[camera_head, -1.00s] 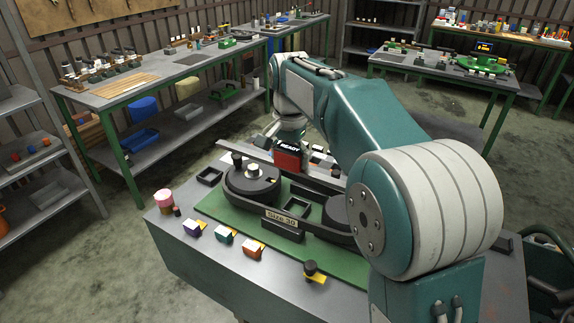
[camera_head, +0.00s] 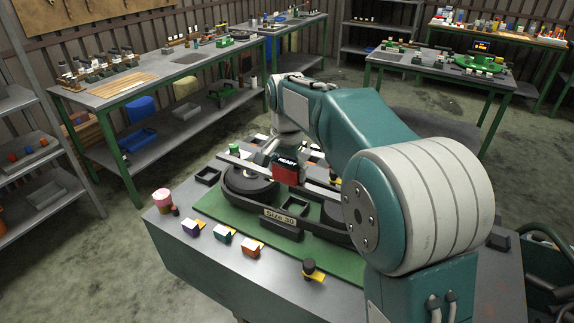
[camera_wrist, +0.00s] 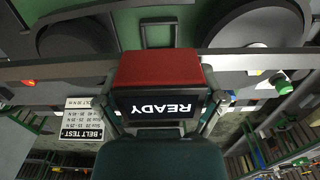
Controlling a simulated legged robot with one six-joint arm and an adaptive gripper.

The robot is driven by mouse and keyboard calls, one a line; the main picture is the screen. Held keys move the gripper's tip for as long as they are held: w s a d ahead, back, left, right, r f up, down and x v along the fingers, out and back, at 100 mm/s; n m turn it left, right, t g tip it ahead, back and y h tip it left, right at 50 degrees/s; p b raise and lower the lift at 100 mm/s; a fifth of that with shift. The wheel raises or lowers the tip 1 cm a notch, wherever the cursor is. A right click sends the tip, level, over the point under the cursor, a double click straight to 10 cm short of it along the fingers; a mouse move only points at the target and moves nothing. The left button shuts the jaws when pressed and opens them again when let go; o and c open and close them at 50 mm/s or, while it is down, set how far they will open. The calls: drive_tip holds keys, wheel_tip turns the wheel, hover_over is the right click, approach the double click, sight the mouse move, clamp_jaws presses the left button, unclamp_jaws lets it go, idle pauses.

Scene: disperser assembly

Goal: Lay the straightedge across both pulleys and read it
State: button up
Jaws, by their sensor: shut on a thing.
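The straightedge is a long grey bar (camera_head: 322,187) with a red block (camera_head: 286,171) whose black screen reads READY. In the wrist view the bar (camera_wrist: 60,70) spans the picture, with the red block (camera_wrist: 160,68) at its middle. My gripper (camera_wrist: 164,98) is shut on this block. The left pulley (camera_head: 248,190) is a dark disc partly behind the bar; the right pulley is mostly hidden by my arm. In the wrist view one pulley (camera_wrist: 75,38) shows upper left and another (camera_wrist: 260,25) upper right. The bar overlaps both; contact cannot be told.
A green board (camera_head: 225,205) carries the pulleys and a Size 30 plate (camera_head: 284,219). Small coloured blocks (camera_head: 222,233) and a pink-topped jar (camera_head: 162,199) stand along the front left. A black tray (camera_head: 208,176) is beside the left pulley. A BELT TEST card (camera_wrist: 83,120) shows in the wrist view.

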sight(287, 163)
drive_tip(key=shift+f, duration=2.25)
drive_tip(key=o, duration=1)
wheel_tip(287, 163, up, 12)
drive_tip(key=shift+f, duration=0.25)
drive_tip(key=shift+r, duration=0.2)
